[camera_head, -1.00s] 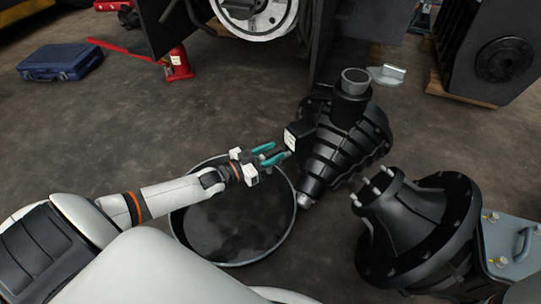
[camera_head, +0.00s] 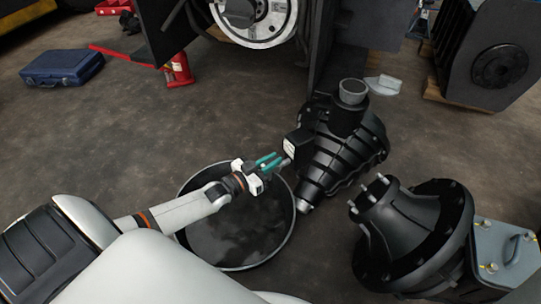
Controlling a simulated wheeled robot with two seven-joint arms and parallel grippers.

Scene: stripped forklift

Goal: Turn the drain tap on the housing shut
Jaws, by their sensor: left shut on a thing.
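The black ribbed housing (camera_head: 345,148) lies on the floor right of the middle, with a grey round neck on top and a white label on its left side. My left gripper (camera_head: 279,161) reaches in from the left to the housing's left side, just below the label. Its teal fingers are close together, shut on a small part there, which I take as the drain tap. The fingers hide most of the tap, so its angle cannot be told. My right gripper is out of view.
A wide dark drain pan (camera_head: 286,241) stands on the floor under my left gripper. A black flanged bell-shaped part (camera_head: 412,232) stands at the right. A red jack (camera_head: 178,70), a blue case (camera_head: 62,64) and the forklift frame are at the back.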

